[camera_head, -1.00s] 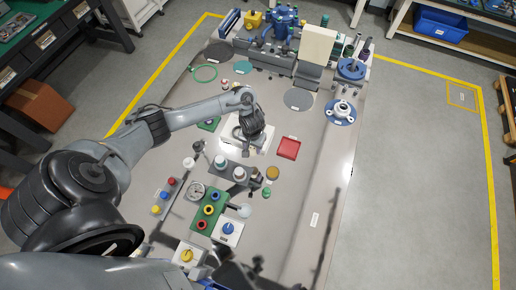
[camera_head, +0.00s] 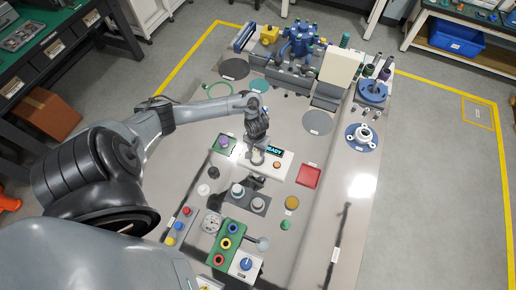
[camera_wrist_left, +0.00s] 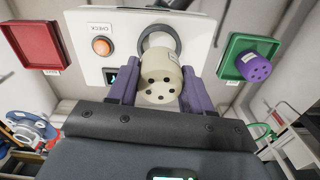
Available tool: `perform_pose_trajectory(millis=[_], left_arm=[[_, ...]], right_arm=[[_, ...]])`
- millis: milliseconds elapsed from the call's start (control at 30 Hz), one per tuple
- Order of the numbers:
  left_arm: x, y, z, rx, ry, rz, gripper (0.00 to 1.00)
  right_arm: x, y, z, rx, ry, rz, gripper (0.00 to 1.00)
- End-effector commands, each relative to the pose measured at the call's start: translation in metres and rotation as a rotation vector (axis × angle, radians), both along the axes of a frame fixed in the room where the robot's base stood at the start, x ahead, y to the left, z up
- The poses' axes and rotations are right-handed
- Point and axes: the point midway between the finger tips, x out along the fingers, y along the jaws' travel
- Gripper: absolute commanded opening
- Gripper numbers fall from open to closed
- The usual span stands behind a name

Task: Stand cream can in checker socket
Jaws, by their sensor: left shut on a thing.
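In the left wrist view my left gripper (camera_wrist_left: 155,92) has its purple fingers shut on the cream can (camera_wrist_left: 160,70), one on each side. The can has dark holes in the end facing the camera. Its far end is at the dark ring of the socket (camera_wrist_left: 152,38) in the white checker (camera_wrist_left: 118,20); I cannot tell whether it is seated. In the head view my left gripper (camera_head: 256,158) is over the left part of the checker (camera_head: 285,170), hiding can and socket. The display (camera_head: 273,150) reads READY. My right gripper is not in view.
An orange button (camera_wrist_left: 102,46) is on the checker beside the socket. A green tray (camera_wrist_left: 235,50) with a purple can (camera_wrist_left: 254,67) lies to one side, an empty red tray (camera_wrist_left: 36,47) to the other. Grey blocks with round parts (camera_head: 247,199) stand in front.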

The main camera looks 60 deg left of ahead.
Motion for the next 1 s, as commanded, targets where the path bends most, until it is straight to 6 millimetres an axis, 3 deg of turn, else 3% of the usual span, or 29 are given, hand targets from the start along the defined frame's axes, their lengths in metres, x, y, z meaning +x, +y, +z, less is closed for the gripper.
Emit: perform_pose_trajectory(millis=[33, 233, 700, 1000], left_arm=[[0.000, 0.000, -0.007, -0.001, -0.001, -0.001, 0.16], [0.000, 0.000, -0.005, -0.001, -0.001, 0.000, 0.16], [0.000, 0.000, -0.030, -0.001, 0.000, 0.000, 0.16], [0.000, 0.000, -0.033, -0.001, -0.001, 0.000, 0.16]], right_arm=[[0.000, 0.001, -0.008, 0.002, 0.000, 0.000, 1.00], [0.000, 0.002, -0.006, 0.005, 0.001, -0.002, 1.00], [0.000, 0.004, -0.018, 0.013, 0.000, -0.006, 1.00], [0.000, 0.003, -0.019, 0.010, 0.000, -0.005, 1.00]])
